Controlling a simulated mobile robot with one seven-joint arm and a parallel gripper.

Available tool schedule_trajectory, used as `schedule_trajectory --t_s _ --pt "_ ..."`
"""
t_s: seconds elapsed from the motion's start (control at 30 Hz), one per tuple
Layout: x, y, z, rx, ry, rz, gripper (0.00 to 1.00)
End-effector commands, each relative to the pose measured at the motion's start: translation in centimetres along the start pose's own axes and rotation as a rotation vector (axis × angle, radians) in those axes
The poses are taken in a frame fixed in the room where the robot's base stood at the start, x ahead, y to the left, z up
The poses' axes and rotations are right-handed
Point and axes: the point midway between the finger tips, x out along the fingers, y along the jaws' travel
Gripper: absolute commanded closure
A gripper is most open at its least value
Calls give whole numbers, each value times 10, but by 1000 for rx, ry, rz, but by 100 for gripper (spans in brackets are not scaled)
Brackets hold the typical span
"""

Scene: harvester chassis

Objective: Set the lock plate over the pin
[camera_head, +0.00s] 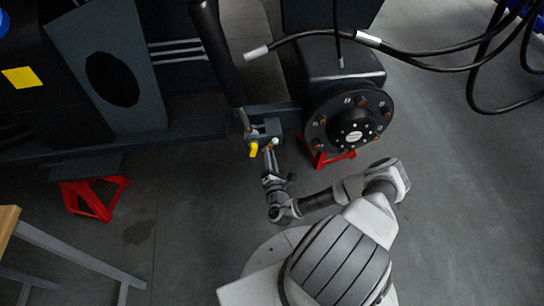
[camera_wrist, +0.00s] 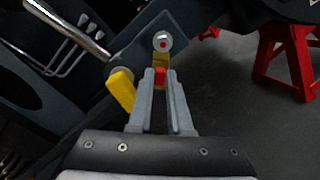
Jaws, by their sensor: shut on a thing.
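In the wrist view my gripper (camera_wrist: 161,78) is shut on a small part with a red tab (camera_wrist: 160,76) and yellow beside it; I take this for the lock plate. Much of it is hidden between the fingers. Just beyond the fingertips is a round silver pin end (camera_wrist: 162,41) with a red centre, on a dark bracket (camera_wrist: 142,47). I cannot tell whether the held part touches the pin. A yellow lever (camera_wrist: 121,91) hangs left of the fingers. In the head view my gripper (camera_head: 271,164) is just below the bracket and the yellow lever (camera_head: 254,149).
A dark wheel hub (camera_head: 350,118) stands right of the bracket, above a red stand (camera_head: 325,156). A black-sleeved cylinder (camera_head: 219,52) rises at upper left of the bracket. Hoses (camera_head: 430,55) hang at upper right. Another red stand (camera_head: 95,196) is at left. Floor is open at right.

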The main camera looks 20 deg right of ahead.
Motion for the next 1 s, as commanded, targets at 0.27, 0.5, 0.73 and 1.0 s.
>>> schedule_trajectory --t_s 0.27,0.5,0.73,1.0 --pt "0 10 0 263 2 0 100" --pt "0 18 3 481 3 0 100" --pt "0 23 7 650 1 0 100" --pt "0 27 10 767 4 1 100"
